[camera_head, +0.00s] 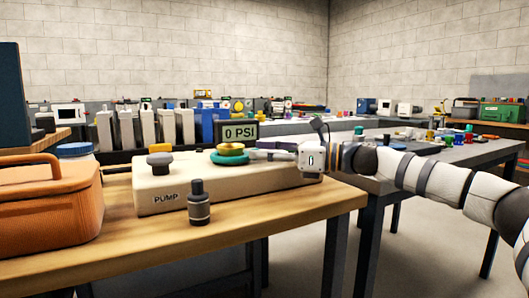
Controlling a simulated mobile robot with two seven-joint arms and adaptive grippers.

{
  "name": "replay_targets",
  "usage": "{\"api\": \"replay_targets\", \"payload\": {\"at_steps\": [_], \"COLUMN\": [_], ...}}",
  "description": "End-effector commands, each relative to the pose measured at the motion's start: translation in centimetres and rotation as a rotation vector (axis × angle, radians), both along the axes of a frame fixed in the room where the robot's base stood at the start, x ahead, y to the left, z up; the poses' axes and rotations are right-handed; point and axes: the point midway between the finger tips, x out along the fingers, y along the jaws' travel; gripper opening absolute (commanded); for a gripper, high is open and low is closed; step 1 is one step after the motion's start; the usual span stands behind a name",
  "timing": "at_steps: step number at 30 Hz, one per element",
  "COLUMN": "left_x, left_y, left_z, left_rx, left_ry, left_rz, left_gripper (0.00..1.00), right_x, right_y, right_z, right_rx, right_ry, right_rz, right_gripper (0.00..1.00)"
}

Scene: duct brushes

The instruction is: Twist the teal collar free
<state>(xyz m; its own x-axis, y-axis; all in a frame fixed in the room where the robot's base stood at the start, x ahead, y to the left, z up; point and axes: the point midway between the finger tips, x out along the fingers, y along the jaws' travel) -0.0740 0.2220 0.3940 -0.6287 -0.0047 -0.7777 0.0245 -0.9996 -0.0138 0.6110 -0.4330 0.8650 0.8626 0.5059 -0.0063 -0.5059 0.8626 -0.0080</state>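The teal collar (230,159) is a flat ring on top of the cream pump box (240,182), marked PUMP, on the wooden table. A yellow piece (231,149) sits above the collar. My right gripper (254,151) comes in from the right, level with the collar. Its fingertips are at the collar's right edge, below the 0 PSI display (240,132). I cannot tell whether they touch the collar or are closed on it. My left gripper is not in view.
A dark small bottle (199,203) stands in front of the pump. An orange case (45,210) fills the table's left side. The wooden tabletop (290,207) is clear at the front right.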

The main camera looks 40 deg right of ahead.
Motion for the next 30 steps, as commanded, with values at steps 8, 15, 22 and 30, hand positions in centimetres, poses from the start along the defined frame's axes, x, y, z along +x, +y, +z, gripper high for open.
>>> {"api": "replay_targets", "payload": {"at_steps": [8, 15, 22, 30], "left_x": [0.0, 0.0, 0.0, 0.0], "left_y": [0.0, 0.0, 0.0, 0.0], "left_z": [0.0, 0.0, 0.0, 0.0], "left_rx": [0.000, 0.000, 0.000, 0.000], "left_ry": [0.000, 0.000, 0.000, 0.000], "left_rz": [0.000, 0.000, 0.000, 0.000], "left_gripper": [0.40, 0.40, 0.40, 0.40], "right_x": [0.0, -3.9, -8.8, -10.5], "right_y": [0.0, -2.4, -5.2, -6.1], "right_z": [0.3, 0.4, 0.2, 0.2], "right_rx": [0.002, 0.006, 0.003, 0.002], "right_ry": [-0.005, -0.010, -0.005, -0.003], "right_rz": [-0.001, -0.006, -0.004, -0.001], "right_gripper": [0.36, 0.36, 0.36, 0.36]}}
